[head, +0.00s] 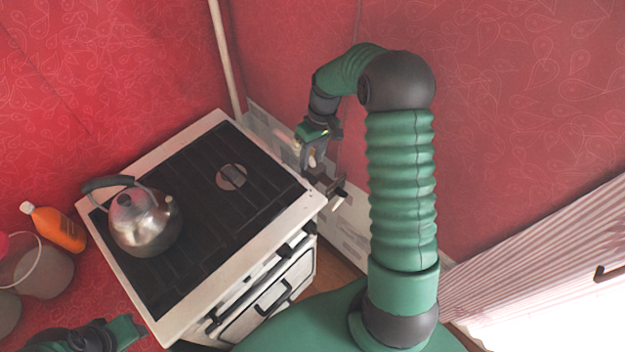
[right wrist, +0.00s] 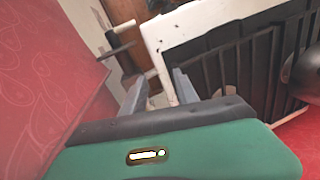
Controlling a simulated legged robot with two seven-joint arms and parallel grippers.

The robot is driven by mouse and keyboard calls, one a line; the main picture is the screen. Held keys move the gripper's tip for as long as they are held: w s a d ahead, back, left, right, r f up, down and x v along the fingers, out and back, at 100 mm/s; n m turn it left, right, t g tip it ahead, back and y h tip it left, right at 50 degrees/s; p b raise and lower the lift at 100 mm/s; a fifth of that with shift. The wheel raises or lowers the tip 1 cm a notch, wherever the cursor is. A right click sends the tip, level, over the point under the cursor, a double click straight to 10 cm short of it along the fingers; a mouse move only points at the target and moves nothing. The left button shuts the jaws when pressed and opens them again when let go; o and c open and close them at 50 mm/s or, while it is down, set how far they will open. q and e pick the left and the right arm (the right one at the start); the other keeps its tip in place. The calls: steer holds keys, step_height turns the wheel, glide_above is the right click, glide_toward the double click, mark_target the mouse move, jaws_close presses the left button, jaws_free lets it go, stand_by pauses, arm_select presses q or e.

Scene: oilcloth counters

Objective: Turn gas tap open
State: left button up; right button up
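A dark fitting with a pale stub (head: 338,198), seemingly the gas tap, is beside the stove's right corner, low by the wall. In the right wrist view a dark bar with a pale stub (right wrist: 122,48) shows beyond the left finger, between wall and stove; it looks like the same fitting. My right gripper (head: 312,160) points down above the gap between stove and wall. Its two fingers (right wrist: 160,88) are apart, and I see nothing gripped. Whether it touches the fitting is unclear. Part of my left arm's end (head: 105,335) shows at the bottom left; its fingers cannot be made out.
The white-edged stove (head: 285,232) has a dark top bearing a steel kettle (head: 145,225). An orange bottle (head: 58,230) and a grey pot (head: 45,272) stand left of it. A pale pipe (head: 226,55) runs down the red wall. Pale corrugated panelling (head: 540,255) is at right.

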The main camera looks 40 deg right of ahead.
steer(key=s+a, duration=0.5)
steer(key=s, duration=0.1)
steer(key=shift+r+b, duration=0.35)
steer(key=shift+b, duration=0.1)
steer(key=shift+c, duration=0.3)
